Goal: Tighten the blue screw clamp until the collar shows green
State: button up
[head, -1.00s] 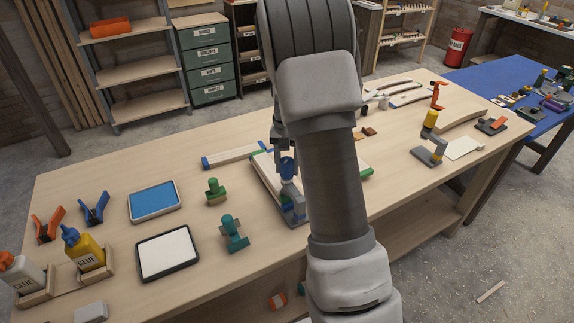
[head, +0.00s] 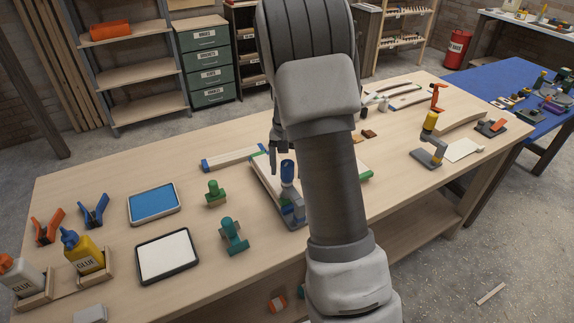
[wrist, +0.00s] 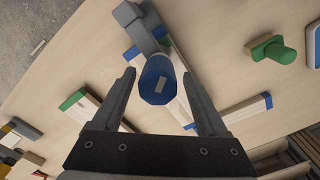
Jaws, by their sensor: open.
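The blue screw clamp shows its blue handle (head: 287,173) upright above a grey body (head: 294,208) at the near edge of the workbench. In the wrist view the handle's end (wrist: 157,82), with a pale mark on it, lies between the two fingers of my gripper (wrist: 158,76). There are visible gaps at both sides. My gripper (head: 277,160) is open, just behind and left of the handle in the head view. The collar's colour cannot be made out, as the handle and arm hide it.
Green-handled (head: 214,193) and teal-handled (head: 233,235) tools stand left of the clamp. A blue-ended wooden strip (head: 235,157) lies behind. A yellow-handled clamp (head: 429,140) stands to the right. The bench between the blue tray (head: 154,201) and the green-handled tool is clear.

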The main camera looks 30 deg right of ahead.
notch_tip(320, 180, up, 17)
jog(key=shift+r, duration=0.2)
dwell(1.0)
jog(key=f+n, duration=0.4)
jog(key=f, duration=0.1)
jog(key=f+n+p, duration=0.1)
jog(key=f+n, duration=0.3)
jog(key=f, duration=0.1)
jog(key=f+n, duration=0.4)
jog(key=f, duration=0.1)
jog(key=shift+s+a+f+p, duration=0.15)
jog(key=shift+s+f+p, duration=0.15)
jog(key=shift+s, duration=0.1)
jog(key=shift+c, duration=0.2)
grip_shut()
